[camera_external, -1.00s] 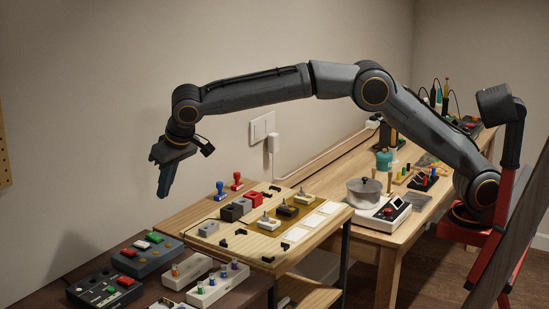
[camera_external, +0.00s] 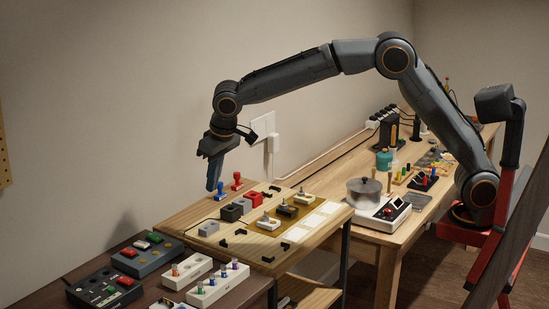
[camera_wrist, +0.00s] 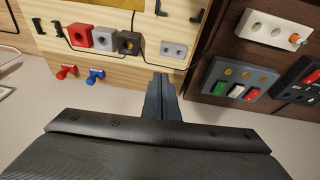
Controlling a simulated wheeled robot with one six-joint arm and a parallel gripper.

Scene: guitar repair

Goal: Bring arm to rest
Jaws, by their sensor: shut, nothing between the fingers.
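My arm arches over the workbench from its red mount at the right in the external view. My gripper (camera_external: 213,188) hangs from the wrist at the left end of the arm, fingers pointing down. It is shut and empty, in the air above the back left of the light wooden board. In the wrist view my gripper (camera_wrist: 161,80) shows as closed fingers at the middle, in front of the light wooden board (camera_wrist: 115,62). Nothing is held.
The light wooden board (camera_external: 272,262) carries red, grey and black blocks. Blue (camera_external: 220,191) and red (camera_external: 237,181) pegs stand near the gripper. Dark switch boxes (camera_external: 146,252) lie at the left. A lidded pot (camera_external: 364,191) stands on the right bench. A wall socket (camera_external: 263,127) is behind.

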